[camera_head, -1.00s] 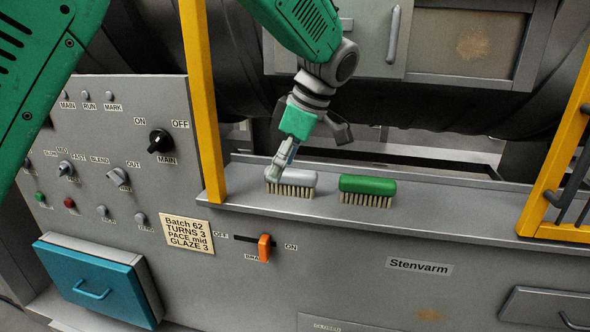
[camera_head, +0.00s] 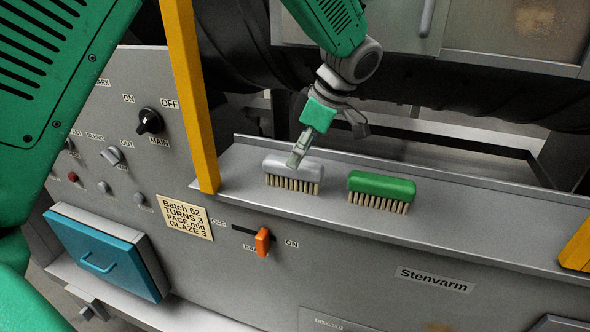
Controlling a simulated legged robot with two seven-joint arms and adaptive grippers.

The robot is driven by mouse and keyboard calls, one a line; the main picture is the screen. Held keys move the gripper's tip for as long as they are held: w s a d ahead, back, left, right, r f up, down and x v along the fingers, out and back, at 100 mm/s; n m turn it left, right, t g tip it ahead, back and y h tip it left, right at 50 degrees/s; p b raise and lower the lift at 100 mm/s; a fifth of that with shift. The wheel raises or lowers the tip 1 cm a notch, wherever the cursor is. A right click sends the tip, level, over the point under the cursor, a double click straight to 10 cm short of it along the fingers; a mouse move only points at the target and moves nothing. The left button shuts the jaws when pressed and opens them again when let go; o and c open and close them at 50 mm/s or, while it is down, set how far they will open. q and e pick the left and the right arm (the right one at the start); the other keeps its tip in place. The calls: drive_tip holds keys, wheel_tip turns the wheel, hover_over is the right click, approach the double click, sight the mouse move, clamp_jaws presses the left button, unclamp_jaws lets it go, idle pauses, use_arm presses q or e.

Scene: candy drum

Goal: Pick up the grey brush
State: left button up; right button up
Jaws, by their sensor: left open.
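The grey brush (camera_head: 312,170) lies on the metal ledge, bristles down, left of a green brush (camera_head: 382,186). My left gripper (camera_head: 300,155) is over the grey brush, its fingers pointing down. One finger overlaps the brush's back in the picture; I cannot tell whether it touches. The jaws are open, and the far finger is partly hidden behind the wrist. My right gripper is not in view.
The ledge (camera_head: 470,228) is clear to the right of the green brush. A yellow post (camera_head: 190,100) stands left of the brushes, and another yellow piece (camera_head: 577,248) is at the right. An orange lever (camera_head: 262,242) and a teal drawer (camera_head: 100,258) are below.

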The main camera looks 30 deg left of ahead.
sight(289, 177)
use_arm(q)
drive_tip(key=shift+w+a+f, duration=0.1)
drive_tip(key=shift+a+f, duration=0.15)
drive_tip(key=shift+f, duration=0.25)
drive_tip(key=shift+w+a+f, duration=0.1)
drive_tip(key=shift+a+f, duration=0.1)
drive_tip(key=shift+f, duration=0.25)
drive_tip(key=shift+a+f, duration=0.1)
drive_tip(key=shift+f, duration=0.2)
drive_tip(key=f, duration=0.1)
drive_tip(key=s+f+p, duration=0.1)
drive_tip(key=a+f, duration=0.1)
drive_tip(key=shift+s+a+f+p, duration=0.1)
drive_tip(key=shift+s+f+p, duration=0.1)
drive_tip(key=shift+f+p, duration=0.2)
drive_tip(key=shift+w+a+f, duration=0.1)
drive_tip(key=shift+w+f, duration=0.05)
drive_tip(key=shift+f, duration=0.15)
clamp_jaws()
